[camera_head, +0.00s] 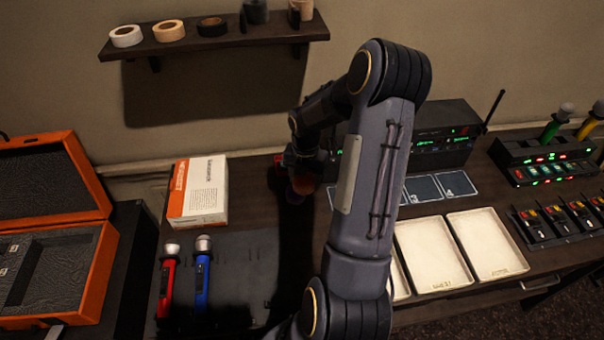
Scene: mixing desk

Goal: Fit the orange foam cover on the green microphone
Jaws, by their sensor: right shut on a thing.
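The green microphone (554,124) stands upright at the far right, in a dark dock with lit indicators. Its grey head is bare. My right gripper (303,168) is at the back middle of the desk, far to the left of the green microphone. It is small and dark in the picture, and its fingers are hard to make out. It is shut on a rounded orange thing that looks like the orange foam cover (306,184). My right arm hides part of the desk. My left gripper is not in view.
A purple piece (292,196) and a red piece (279,160) show close beside the gripper. A yellow microphone (588,126) stands beside the green one. Red (169,283) and blue (202,280) microphones lie at the front left. Pale trays (433,257) and a black radio unit (447,135) are right of my arm.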

